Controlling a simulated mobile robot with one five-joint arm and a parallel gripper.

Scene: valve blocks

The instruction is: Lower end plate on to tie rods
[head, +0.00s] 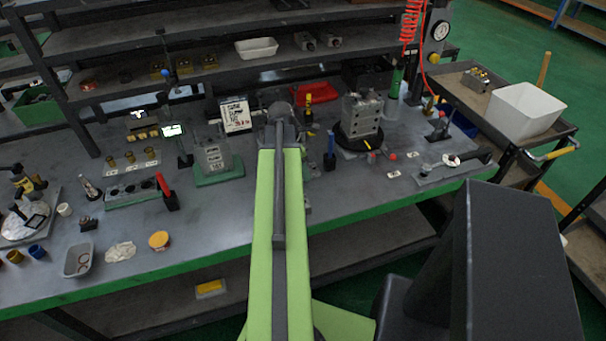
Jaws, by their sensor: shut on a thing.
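My green arm reaches forward over the bench and ends in a dark rounded joint. My gripper is hidden behind this arm, so I cannot see its fingers or anything they hold. A grey valve block (213,157) stands on a green base (219,176) just left of the arm. Another grey block assembly (361,115) stands on a round black turntable (350,141) to the right of the arm. I cannot make out the end plate or tie rods for certain. Small grey parts beside the arm are mostly covered by it.
A blue-handled tool (330,150) stands between the arm and the turntable. A printed sign (236,115) is behind the left block. A red-handled tool (164,187) stands farther left. A white bin (524,111) sits on the right-hand cart. The bench's front left has some clear surface.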

